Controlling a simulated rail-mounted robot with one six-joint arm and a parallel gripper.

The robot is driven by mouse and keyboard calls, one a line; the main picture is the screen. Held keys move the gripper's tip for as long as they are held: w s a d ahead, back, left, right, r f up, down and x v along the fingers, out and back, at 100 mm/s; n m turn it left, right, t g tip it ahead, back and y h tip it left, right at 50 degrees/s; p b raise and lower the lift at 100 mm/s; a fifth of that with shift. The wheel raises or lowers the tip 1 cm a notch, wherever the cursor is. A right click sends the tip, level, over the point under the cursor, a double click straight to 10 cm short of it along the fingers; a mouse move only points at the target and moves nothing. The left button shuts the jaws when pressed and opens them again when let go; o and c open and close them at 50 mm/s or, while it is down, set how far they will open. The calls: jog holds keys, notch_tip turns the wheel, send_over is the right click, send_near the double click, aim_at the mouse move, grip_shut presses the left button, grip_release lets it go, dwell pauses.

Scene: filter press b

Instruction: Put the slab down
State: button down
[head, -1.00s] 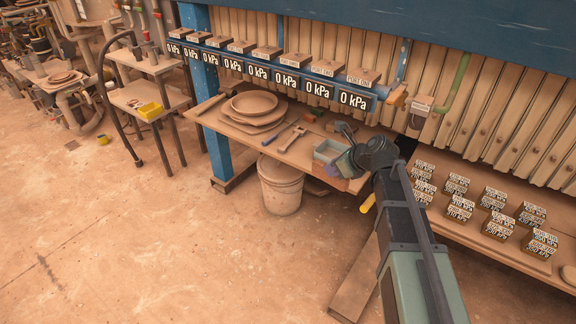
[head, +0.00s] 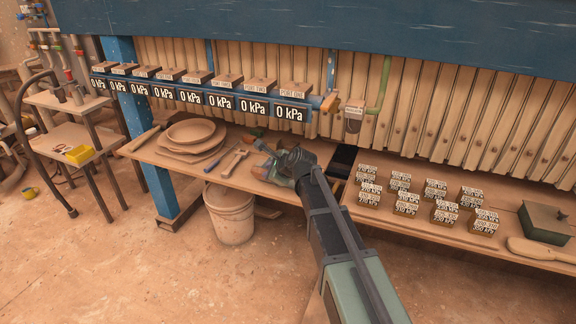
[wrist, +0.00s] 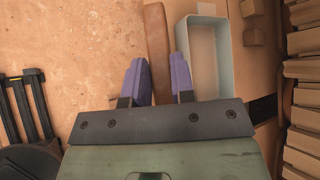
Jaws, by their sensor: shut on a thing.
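My gripper (wrist: 158,82) has two purple fingers pointing forward in the wrist view. It is shut on a long brown slab (wrist: 157,38), seen narrow and edge-on between the fingers and reaching out past their tips. The slab is over or near the front edge of the wooden bench (wrist: 262,70); its height above the bench cannot be told.
A pale open tray (wrist: 232,70) is just right of the fingers. Plates (head: 190,132), a wrench (head: 235,162) and a bucket (head: 230,215) are to the left. Labelled blocks (head: 405,203) and a green box (head: 543,223) occupy the right shelf. Open floor lies in front.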

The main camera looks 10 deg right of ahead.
jog(key=w+d+f+b, duration=0.2)
jog(key=w, duration=0.1)
jog(key=w+d+f+b, duration=0.1)
jog(key=w+d, duration=0.1)
jog(key=w, duration=0.1)
jog(key=w+d+f+b, duration=0.2)
jog(key=w, duration=0.1)
jog(key=shift+w+d+f+b, duration=0.15)
jog(key=shift+w+f+b, duration=0.15)
jog(key=shift+w, duration=0.1)
jog(key=shift+w+d+r+p, duration=0.1)
jog(key=shift+w+r+p, duration=0.1)
jog(key=shift+r+p, duration=0.2)
jog(key=w+g, duration=0.1)
jog(key=d+m+g+y+p, duration=0.1)
jog(key=w+m+g+p, duration=0.1)
jog(key=shift+w+d+r+y, duration=0.3)
jog(key=shift+w+r, duration=0.05)
jog(key=shift+w+d+f+g, duration=0.1)
jog(key=shift+f+g, duration=0.15)
jog(key=shift+g, duration=0.25)
jog(key=shift+s+f+b, duration=0.2)
jog(key=shift+f+b, duration=0.55)
jog(key=shift+b, duration=0.15)
jog(key=shift+r, duration=0.1)
